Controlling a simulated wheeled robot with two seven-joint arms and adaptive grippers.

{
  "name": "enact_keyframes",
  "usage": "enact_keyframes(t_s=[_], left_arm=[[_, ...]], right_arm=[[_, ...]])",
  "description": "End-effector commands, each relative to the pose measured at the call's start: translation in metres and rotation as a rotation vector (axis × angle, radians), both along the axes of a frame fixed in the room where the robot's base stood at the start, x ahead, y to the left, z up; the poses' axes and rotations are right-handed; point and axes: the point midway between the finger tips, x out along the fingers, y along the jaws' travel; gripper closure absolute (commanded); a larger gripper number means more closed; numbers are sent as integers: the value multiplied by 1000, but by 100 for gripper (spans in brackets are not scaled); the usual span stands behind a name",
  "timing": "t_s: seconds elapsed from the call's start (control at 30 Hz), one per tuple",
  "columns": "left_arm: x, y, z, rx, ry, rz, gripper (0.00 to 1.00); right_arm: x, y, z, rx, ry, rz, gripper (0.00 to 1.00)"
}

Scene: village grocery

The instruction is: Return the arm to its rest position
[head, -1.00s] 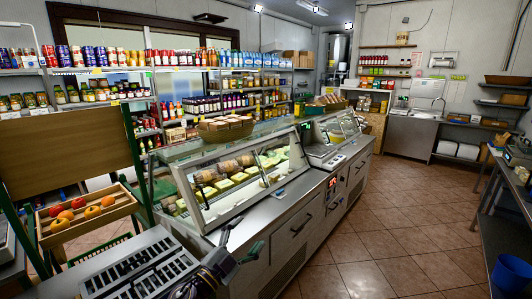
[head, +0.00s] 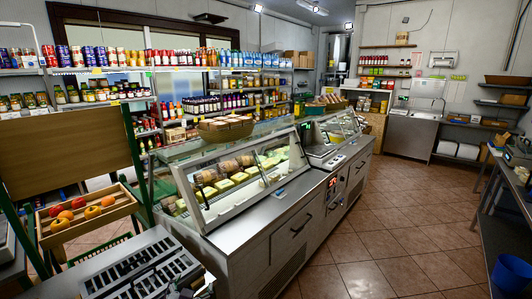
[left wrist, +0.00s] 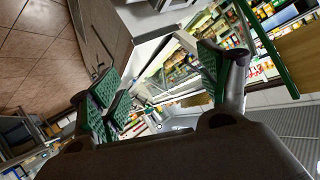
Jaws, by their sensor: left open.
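In the head view only a small dark part of my left arm shows at the bottom edge, by the metal grate, and the fingers are out of that picture. My right gripper is in neither view.
A glass-fronted deli counter (head: 300,203) stands ahead with a steel top. A wooden crate (head: 70,238) of fruit is at the left. A dark slotted grate (head: 140,275) is at the bottom. Tiled floor (head: 400,215) is open at right, with a blue bin (head: 511,275) beyond.

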Motion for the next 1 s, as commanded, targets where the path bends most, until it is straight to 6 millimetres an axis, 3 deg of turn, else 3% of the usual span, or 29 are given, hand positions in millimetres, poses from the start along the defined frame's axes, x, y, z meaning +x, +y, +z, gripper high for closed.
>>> enact_keyframes(t_s=[0.2, 0.4, 0.6, 1.0], left_arm=[[-54, 12, -42, -60, 249, 53, 23], [-107, 14, -71, -107, 466, 63, 23], [-144, 12, -84, -138, 604, 54, 23], [-193, 7, -95, -180, 777, 24, 23]], right_arm=[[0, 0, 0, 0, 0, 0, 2], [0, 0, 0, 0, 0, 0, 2], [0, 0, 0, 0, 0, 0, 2], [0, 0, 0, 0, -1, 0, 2]])
